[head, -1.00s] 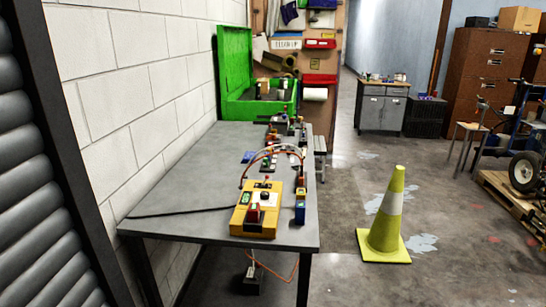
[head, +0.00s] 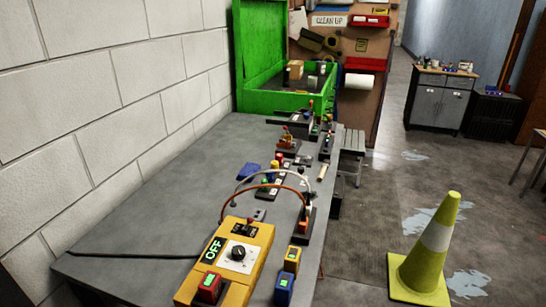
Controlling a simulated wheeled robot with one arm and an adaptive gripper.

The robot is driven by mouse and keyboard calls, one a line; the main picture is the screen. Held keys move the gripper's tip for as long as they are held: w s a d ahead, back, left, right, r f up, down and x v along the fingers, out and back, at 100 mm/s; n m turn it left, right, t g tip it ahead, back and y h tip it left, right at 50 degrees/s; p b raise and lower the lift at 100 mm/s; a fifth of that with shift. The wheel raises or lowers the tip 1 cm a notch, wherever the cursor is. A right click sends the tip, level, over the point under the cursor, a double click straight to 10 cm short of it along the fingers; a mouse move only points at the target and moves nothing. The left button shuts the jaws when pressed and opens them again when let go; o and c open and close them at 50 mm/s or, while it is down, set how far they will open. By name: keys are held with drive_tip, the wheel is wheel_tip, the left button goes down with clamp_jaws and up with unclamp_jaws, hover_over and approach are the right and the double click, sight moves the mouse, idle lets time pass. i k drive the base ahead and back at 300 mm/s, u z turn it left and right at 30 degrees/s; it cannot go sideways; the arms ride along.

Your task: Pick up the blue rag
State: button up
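A small, flat, crumpled-looking dark blue piece, which looks like the blue rag (head: 248,171), lies on the grey table (head: 190,185). It is left of the small devices and just behind the arched orange and white cables. Nothing is seen touching it. My gripper is not in view.
A yellow control box (head: 232,262) marked OFF stands at the table's near end, beside blue and yellow blocks (head: 288,275). Several small devices line the right side. An open green box (head: 285,100) stands at the far end. A yellow cone (head: 428,250) stands on the floor at right.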

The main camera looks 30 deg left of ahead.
sight(249, 169)
drive_tip(key=i, duration=2.45)
drive_tip(key=u, duration=4.05)
drive_tip(key=i, duration=0.5)
